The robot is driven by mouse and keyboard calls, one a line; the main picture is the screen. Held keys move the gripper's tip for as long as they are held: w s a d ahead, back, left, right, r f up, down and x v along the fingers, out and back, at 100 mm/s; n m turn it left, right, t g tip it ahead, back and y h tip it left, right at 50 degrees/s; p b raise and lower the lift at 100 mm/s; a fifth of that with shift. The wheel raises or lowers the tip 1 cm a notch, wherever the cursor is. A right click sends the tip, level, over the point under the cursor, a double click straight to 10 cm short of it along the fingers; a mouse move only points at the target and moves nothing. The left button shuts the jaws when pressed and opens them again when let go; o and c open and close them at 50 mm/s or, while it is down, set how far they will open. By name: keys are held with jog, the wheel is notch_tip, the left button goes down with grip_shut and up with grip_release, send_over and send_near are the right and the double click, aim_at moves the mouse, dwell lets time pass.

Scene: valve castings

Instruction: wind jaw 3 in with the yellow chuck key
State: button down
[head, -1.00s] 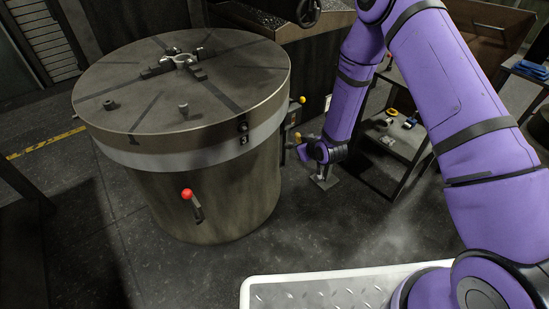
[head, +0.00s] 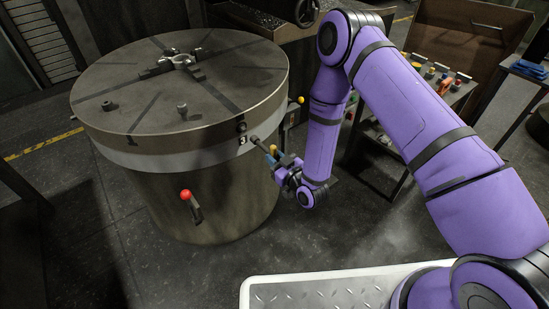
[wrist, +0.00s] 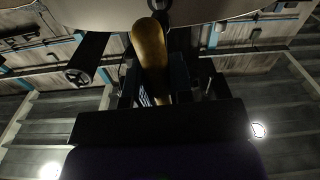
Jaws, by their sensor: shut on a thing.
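The round chuck (head: 110,85) stands at the left, with several jaws (head: 155,71) around a pale ring-shaped casting (head: 181,61) at its centre. On the near right of its rim is a dark socket (head: 241,127) above a plate marked 3 (head: 242,141). My gripper (head: 276,158) is just right of this plate, shut on the yellow chuck key (head: 259,144), whose dark shaft points at the rim. In the wrist view the yellow handle (wrist: 150,48) sits between my fingers (wrist: 153,90). Whether the tip is seated or apart from the socket I cannot tell.
A red-knobbed lever (head: 186,195) sticks out from the chuck's front. A yellow-knobbed lever (head: 301,99) is behind my gripper. A bench with coloured tools (head: 445,78) stands at the back right. The floor below my gripper is clear.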

aim_at(267, 149)
jog(key=shift+x, duration=1.95)
jog(key=shift+w+a, duration=0.1)
jog(key=shift+w, duration=0.05)
jog(key=shift+w+a, duration=0.2)
jog(key=shift+w, duration=0.05)
jog(key=shift+w+a, duration=0.2)
jog(key=shift+w, duration=0.1)
jog(key=shift+w+a, duration=0.35)
jog(key=shift+w, duration=0.15)
